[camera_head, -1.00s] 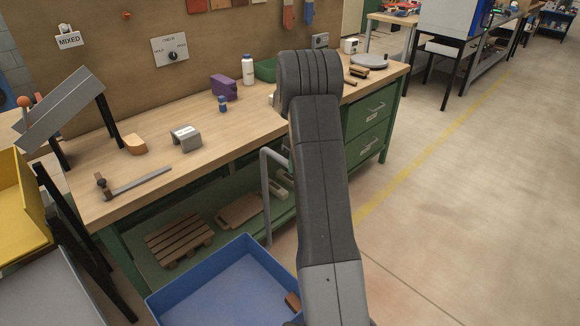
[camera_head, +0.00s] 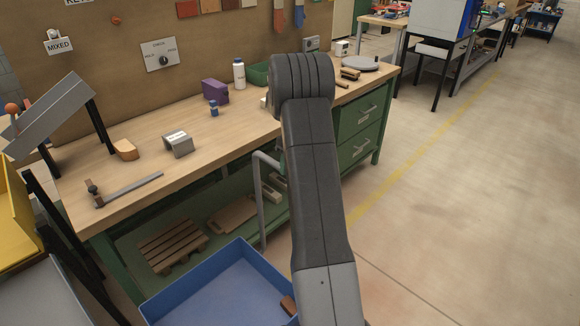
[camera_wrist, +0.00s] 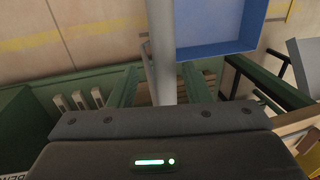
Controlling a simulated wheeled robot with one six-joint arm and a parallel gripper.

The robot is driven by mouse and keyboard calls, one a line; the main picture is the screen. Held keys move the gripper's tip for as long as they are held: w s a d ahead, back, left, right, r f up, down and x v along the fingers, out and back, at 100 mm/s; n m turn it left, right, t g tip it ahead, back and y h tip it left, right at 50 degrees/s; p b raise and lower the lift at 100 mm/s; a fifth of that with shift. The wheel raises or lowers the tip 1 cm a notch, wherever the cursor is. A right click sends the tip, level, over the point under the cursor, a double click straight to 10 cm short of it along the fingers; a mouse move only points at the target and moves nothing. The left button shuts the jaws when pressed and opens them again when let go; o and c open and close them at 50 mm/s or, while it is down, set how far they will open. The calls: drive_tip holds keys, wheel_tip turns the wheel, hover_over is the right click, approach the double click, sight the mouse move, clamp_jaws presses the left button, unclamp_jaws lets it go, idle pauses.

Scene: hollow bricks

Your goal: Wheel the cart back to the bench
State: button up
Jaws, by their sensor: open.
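The cart is a blue tray (camera_head: 215,285) with a grey tube handle (camera_head: 262,205), at the bottom centre of the head view, close in front of the bench. A small brown block (camera_head: 288,305) lies in the tray. The bench (camera_head: 110,180) has a wooden top and green frame. My gripper is hidden behind my arm in the head view. In the wrist view my gripper (camera_wrist: 160,88) is open over the grey handle (camera_wrist: 161,45), which runs up the middle; contact cannot be told. The blue tray (camera_wrist: 215,25) lies beyond it.
A yellow bin (camera_head: 12,225) on a dark-legged stand is at the left. A grey bracket (camera_head: 177,144), purple block (camera_head: 215,91) and white bottle (camera_head: 239,75) stand on the bench. A pallet (camera_head: 172,247) is on its lower shelf. The floor to the right is clear.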

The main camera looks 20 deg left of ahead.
wheel_tip(320, 180, up, 13)
drive_tip(key=w+d, duration=0.1)
drive_tip(key=w, duration=0.1)
drive_tip(key=shift+w+d+f, duration=0.1)
drive_tip(key=shift+f, duration=0.1)
drive_tip(key=s+f, duration=0.1)
drive_tip(key=f, duration=0.3)
drive_tip(key=a+f, duration=0.1)
drive_tip(key=f, duration=0.4)
drive_tip(key=s+f, duration=0.1)
drive_tip(key=f, duration=0.3)
drive_tip(key=shift+s+a+f, duration=0.2)
drive_tip(key=shift+s+f, duration=0.05)
drive_tip(key=shift+s, duration=0.05)
drive_tip(key=shift+r, duration=0.1)
